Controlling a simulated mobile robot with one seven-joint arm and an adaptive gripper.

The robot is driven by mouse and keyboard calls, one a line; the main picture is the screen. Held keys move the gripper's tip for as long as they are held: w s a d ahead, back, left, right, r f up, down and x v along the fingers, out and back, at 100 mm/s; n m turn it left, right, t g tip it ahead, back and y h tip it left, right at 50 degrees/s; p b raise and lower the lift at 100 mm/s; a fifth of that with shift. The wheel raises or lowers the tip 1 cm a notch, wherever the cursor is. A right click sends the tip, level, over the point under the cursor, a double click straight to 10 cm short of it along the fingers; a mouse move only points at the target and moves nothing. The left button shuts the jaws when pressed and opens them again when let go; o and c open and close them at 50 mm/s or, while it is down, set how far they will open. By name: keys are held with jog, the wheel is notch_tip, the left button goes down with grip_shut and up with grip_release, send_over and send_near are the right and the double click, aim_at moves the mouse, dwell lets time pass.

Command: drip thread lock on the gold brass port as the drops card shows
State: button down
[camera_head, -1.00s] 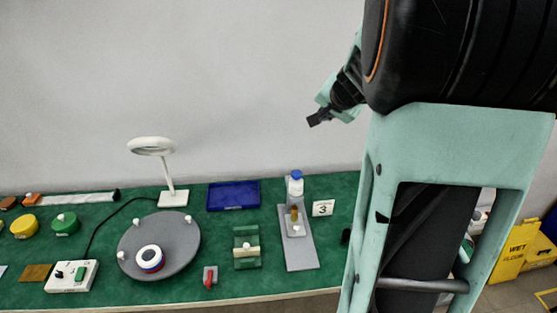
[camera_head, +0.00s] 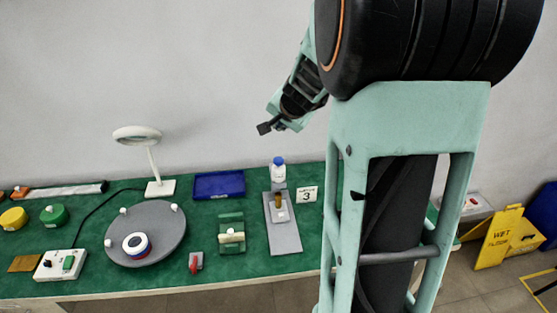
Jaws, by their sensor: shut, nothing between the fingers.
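The gold brass port (camera_head: 278,200) stands upright on a grey plate (camera_head: 284,237) at the right part of the green table. A small white bottle with a blue cap (camera_head: 279,169), perhaps the thread lock, stands just behind that plate. The drops card (camera_head: 307,195) is white, shows a "3" and stands right of the port. My gripper (camera_head: 264,128) is shut and empty, raised against the wall above and slightly left of the bottle, well apart from everything on the table.
A grey round turntable (camera_head: 172,222) with pegs, a white ring lamp (camera_head: 136,133), a blue tray (camera_head: 219,184), a green cradle (camera_head: 231,220) and a red-handled piece (camera_head: 195,262) stand left. A white switch box (camera_head: 60,265) is at the front left. A yellow wet-floor sign (camera_head: 497,238) is right.

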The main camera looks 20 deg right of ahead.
aim_at(280, 161)
jog(key=shift+f+b, duration=3.95)
jog(key=shift+f, duration=0.35)
jog(key=shift+f, duration=0.1)
jog(key=shift+f+b, duration=0.3)
jog(key=shift+b, duration=0.25)
jog(key=shift+f+b, duration=0.7)
jog(key=shift+r, duration=0.1)
jog(key=shift+r+p, duration=1)
notch_tip(280, 161, up, 5)
jog(key=p, duration=0.4)
dwell(0.4)
